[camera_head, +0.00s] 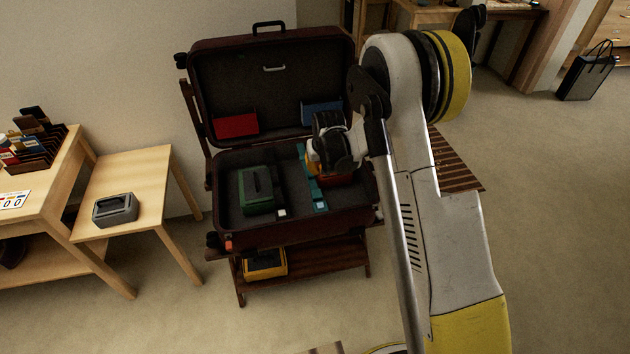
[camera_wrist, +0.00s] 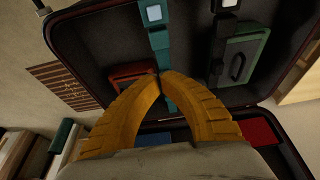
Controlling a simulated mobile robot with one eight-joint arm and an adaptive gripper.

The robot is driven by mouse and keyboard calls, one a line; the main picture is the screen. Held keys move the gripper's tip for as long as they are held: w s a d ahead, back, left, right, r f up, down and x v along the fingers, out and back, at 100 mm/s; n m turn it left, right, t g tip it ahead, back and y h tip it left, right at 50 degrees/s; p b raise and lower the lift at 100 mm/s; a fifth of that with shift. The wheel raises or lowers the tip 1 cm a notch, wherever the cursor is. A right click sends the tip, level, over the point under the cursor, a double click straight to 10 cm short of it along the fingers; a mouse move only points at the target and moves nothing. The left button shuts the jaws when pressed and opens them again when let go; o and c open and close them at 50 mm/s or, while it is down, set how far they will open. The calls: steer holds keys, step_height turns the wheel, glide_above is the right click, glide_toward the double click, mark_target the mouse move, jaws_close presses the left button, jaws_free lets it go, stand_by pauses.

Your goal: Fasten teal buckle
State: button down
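The open dark-red suitcase (camera_head: 290,235) stands on a wooden rack. A teal strap (camera_head: 309,165) crosses its base, and the teal buckle (camera_head: 320,205) with a pale square face lies near the front rim. The buckle also shows at the top of the wrist view (camera_wrist: 154,14). My gripper (camera_head: 317,165) is inside the suitcase, mostly hidden by my wrist in the head view. In the wrist view its yellow fingers (camera_wrist: 161,76) meet at the tips over the teal strap, apart from the buckle's pale face. I cannot tell whether strap is pinched between them.
A dark strap (camera_wrist: 218,45) with a pale-faced end runs beside the teal one. A green case (camera_head: 258,190) lies left of the straps and a red-orange box (camera_head: 335,180) right. The upright lid (camera_head: 270,85) stands behind. A side table (camera_head: 150,175) holds a grey box (camera_head: 115,210).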

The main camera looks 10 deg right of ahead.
mark_target(316, 186)
steer(key=shift+x, duration=1.05)
steer(key=b+x, duration=0.4)
steer(key=x, duration=0.5)
steer(key=shift+s+f, duration=0.15)
steer(key=shift+f, duration=0.1)
